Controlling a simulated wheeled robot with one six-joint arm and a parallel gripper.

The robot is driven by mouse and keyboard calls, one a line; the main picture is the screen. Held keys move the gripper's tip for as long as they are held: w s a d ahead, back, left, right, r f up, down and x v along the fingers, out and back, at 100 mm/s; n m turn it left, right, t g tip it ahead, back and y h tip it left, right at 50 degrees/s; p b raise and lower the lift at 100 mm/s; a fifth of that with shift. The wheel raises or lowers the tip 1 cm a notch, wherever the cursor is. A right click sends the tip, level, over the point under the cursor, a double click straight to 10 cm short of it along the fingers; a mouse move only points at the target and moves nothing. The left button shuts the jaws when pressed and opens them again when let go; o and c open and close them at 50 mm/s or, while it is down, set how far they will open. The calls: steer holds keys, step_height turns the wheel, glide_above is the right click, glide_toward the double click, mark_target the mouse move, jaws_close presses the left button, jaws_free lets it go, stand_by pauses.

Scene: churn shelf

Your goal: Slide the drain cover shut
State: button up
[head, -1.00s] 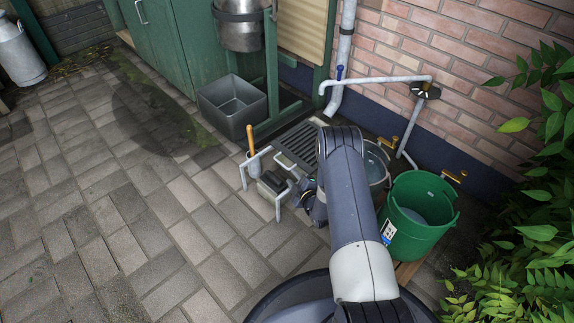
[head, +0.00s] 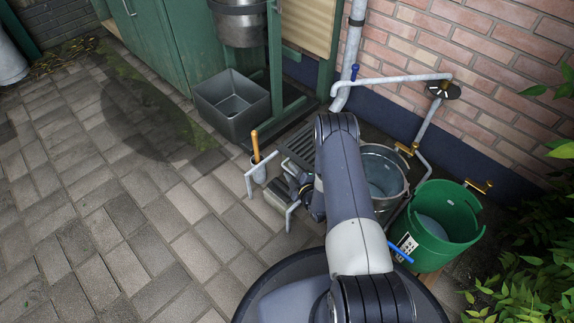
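The drain cover (head: 297,143) looks like a dark slotted grate set in the paving, below the downpipe and left of the metal bucket. My arm hides its right part, so I cannot tell how far it is open or shut. My gripper (head: 306,198) is low, near the ground, on the near side of the grate, beside a small stand with pale legs. It is small and partly hidden by my arm. Its fingers do not show clearly, and I see nothing held in it.
The pale-legged stand (head: 250,183) has a wooden-handled tool (head: 256,148) in a cup beside it. A grey metal bucket (head: 397,160) and a green bucket (head: 450,235) stand right of my arm. A grey tub (head: 230,105) stands left. Paving at left is open.

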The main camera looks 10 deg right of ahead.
steer(key=shift+w, duration=0.1)
jaws_close()
stand_by(0.3)
stand_by(0.4)
